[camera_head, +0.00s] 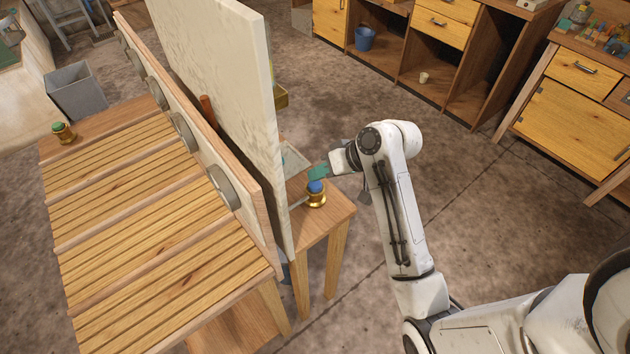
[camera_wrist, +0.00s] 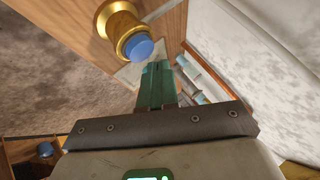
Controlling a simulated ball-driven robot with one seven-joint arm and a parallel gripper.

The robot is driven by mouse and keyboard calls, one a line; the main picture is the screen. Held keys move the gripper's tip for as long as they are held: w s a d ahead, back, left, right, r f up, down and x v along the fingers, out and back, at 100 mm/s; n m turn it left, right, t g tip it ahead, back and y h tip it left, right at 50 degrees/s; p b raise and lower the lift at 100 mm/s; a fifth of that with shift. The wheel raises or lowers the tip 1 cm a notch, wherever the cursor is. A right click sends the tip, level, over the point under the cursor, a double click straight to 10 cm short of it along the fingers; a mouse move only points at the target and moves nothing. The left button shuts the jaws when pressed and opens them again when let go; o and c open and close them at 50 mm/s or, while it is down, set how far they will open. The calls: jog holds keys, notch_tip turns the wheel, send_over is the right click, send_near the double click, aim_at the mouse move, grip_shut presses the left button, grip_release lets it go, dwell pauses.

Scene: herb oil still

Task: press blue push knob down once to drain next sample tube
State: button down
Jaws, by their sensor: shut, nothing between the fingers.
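The blue push knob (camera_head: 316,187) sits on a brass base (camera_head: 316,200) on a small wooden stand to the right of the tall white panel. In the wrist view the blue knob (camera_wrist: 138,46) shows at the upper middle, with its brass collar (camera_wrist: 118,22) behind it. My gripper (camera_head: 318,172) has teal fingers, shut and empty, just above the knob in the head view. In the wrist view the fingertips (camera_wrist: 157,68) lie a little below and to the right of the knob. I cannot tell whether they touch it. No sample tubes can be made out for certain.
The tall white panel (camera_head: 225,90) stands close to the left of the knob. A slatted wooden rack (camera_head: 140,230) lies beyond it, with a green-topped brass knob (camera_head: 62,132) at its far left corner. Open floor lies to the right, before wooden cabinets (camera_head: 440,50).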

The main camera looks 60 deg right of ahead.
aim_at(319, 186)
notch_tip(319, 186, up, 5)
jog(key=p, duration=0.5)
jog(key=shift+p, duration=0.35)
dwell(0.6)
jog(key=shift+s+a+f, duration=0.1)
jog(key=shift+a+f, duration=0.1)
jog(key=s+a+f+n+g+h, duration=0.1)
jog(key=s+a+f+n+g, duration=0.1)
jog(key=s+a, duration=0.4)
jog(key=s+a+f+n+g+h, duration=0.2)
jog(key=s+a+f+g, duration=0.3)
jog(key=s, duration=0.8)
jog(key=shift+a+f+g+b, duration=0.35)
jog(key=shift+a+f, duration=0.4)
jog(key=shift+a, duration=0.4)
